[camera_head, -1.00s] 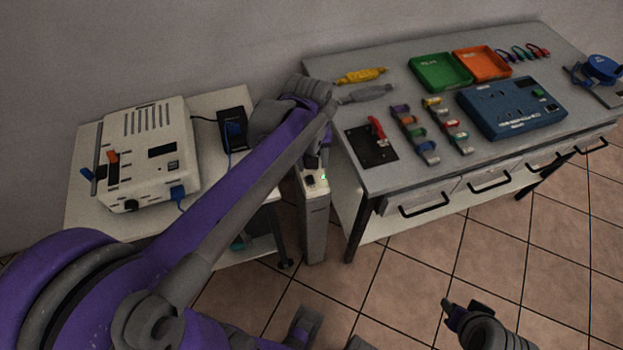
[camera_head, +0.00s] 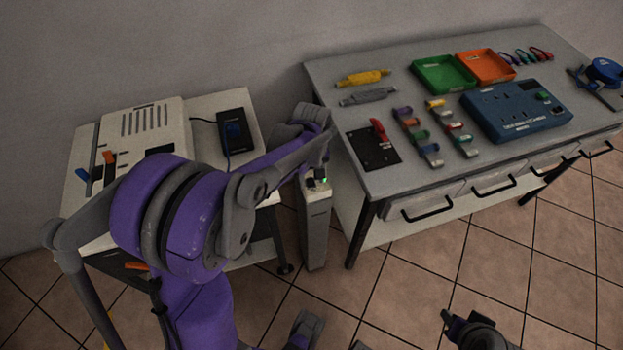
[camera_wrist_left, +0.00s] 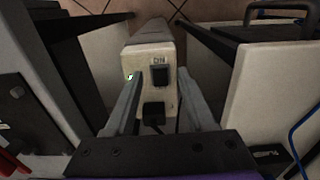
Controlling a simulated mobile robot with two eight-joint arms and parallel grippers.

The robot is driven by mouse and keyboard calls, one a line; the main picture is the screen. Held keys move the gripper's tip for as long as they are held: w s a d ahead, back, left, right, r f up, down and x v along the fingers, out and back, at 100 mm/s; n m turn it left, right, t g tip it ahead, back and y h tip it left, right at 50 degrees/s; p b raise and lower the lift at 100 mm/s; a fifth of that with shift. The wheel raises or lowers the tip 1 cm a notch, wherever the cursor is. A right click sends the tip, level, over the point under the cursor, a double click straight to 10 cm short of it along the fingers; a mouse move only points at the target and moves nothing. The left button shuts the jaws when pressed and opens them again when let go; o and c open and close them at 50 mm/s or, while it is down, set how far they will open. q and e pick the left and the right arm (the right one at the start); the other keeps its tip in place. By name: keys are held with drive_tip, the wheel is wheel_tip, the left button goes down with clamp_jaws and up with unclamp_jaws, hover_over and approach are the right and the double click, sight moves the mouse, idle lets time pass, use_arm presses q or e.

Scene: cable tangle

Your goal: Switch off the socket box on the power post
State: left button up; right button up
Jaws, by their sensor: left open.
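The power post (camera_head: 315,232) is a slim grey-white column in the gap between two tables. Its socket box (camera_wrist_left: 148,55) fills the middle of the left wrist view, with a black switch (camera_wrist_left: 160,76) marked ON. A small green light (camera_wrist_left: 130,77) glows on it. A black plug (camera_wrist_left: 153,114) sits in the box nearer the gripper. My left gripper (camera_head: 318,168) is at the top of the post. In the wrist view its open fingers (camera_wrist_left: 158,88) lie on either side of the box, with nothing held. Whether they touch it I cannot tell.
The left table (camera_head: 82,160) carries a white device (camera_head: 152,122) and a black adapter (camera_head: 236,130). The right table (camera_head: 425,115) holds trays, a blue box (camera_head: 515,110) and small parts. Its edge is close beside the post. Tiled floor (camera_head: 420,270) in front is mostly clear.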

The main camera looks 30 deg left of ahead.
use_arm(q)
drive_tip(key=shift+f, duration=0.35)
clamp_jaws()
